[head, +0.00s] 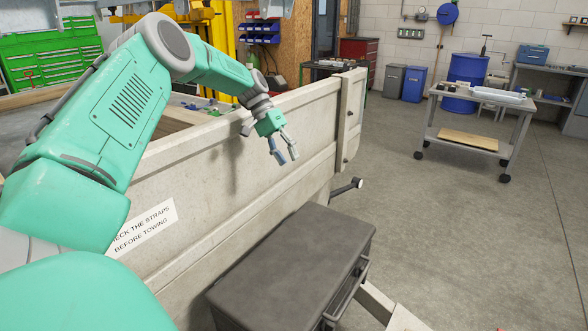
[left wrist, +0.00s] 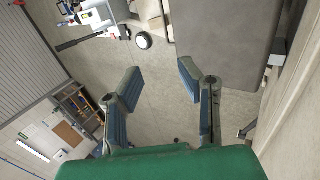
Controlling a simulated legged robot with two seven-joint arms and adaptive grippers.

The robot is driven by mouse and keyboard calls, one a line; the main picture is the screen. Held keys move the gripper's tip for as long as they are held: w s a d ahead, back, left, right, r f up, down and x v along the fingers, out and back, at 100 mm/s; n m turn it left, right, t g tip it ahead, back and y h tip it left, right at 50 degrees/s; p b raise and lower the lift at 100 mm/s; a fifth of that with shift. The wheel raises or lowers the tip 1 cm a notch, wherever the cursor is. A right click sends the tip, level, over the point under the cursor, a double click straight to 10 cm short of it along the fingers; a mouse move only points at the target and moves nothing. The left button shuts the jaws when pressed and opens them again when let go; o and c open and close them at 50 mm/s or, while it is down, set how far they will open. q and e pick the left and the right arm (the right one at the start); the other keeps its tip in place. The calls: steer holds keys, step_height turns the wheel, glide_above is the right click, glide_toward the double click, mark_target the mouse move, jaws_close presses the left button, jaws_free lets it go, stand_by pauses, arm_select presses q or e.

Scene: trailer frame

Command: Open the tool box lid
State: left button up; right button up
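The tool box (head: 295,262) is a dark grey box at the bottom centre of the head view, beside the trailer's pale side wall. Its flat lid is shut, and a bar handle (head: 347,292) runs along its right side. My left gripper (head: 288,158) hangs near the trailer wall, above and beyond the tool box, apart from it. It is open and empty. In the left wrist view its two fingers (left wrist: 159,79) are spread with floor between them, and the grey tool box (left wrist: 228,48) shows at upper right. My right gripper is in neither view.
The trailer wall (head: 225,165) runs diagonally beside the tool box, ending at a corner post (head: 349,118). A pale frame beam (head: 375,301) lies right of the box. A wheeled cart (head: 470,128) stands farther off at right. The concrete floor between is clear.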

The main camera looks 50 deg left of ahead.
arm_select(q)
steer(key=shift+d+r, duration=0.15)
steer(key=shift+r, duration=0.1)
steer(key=shift+d, duration=0.15)
